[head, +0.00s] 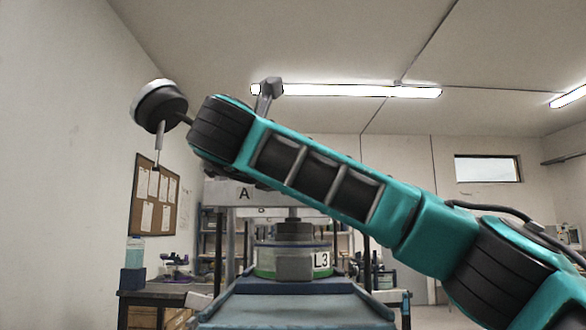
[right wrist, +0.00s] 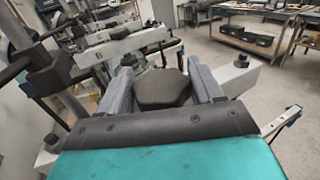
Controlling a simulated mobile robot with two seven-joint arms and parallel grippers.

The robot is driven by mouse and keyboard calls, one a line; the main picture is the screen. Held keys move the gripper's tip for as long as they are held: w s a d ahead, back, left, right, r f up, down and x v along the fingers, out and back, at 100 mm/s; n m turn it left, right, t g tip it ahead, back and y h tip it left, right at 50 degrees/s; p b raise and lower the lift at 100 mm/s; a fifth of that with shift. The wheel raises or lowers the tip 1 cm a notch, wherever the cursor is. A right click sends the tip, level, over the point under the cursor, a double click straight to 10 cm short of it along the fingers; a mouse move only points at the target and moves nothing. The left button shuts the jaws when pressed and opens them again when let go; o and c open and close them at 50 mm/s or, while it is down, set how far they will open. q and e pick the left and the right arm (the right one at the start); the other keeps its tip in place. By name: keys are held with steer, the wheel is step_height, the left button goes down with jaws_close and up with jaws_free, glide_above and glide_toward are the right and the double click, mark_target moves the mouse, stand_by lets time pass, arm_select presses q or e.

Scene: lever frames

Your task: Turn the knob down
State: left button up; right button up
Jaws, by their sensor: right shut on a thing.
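My right gripper (right wrist: 161,78) shows in the right wrist view, with its two grey fingers on either side of a dark, many-sided knob (right wrist: 163,90). It is shut on this knob. The knob's far side and what it is mounted on are mostly hidden. In the head view my right arm crosses from the lower right to the upper left, and its fingers cannot be made out there. A frame with an A label (head: 244,194) stands behind the arm. Below it is a green-banded cylinder marked L3 (head: 320,260) with a dark top. My left gripper is out of view.
In the right wrist view, a pale labelled beam (right wrist: 120,46) lies beyond the fingers, and a black block on a rod (right wrist: 48,66) stands at the left. A wooden-topped cart (right wrist: 250,42) is farther off. A bench (head: 150,294) stands left in the head view.

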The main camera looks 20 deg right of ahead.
steer(key=o, duration=0.9)
steer(key=shift+o, duration=0.2)
arm_select(q)
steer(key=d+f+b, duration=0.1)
steer(key=b, duration=0.1)
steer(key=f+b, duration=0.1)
steer(key=b, duration=0.2)
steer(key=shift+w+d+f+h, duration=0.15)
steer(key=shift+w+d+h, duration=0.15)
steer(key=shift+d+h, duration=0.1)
arm_select(e)
steer(key=v, duration=1.3)
steer(key=shift+r, duration=0.1)
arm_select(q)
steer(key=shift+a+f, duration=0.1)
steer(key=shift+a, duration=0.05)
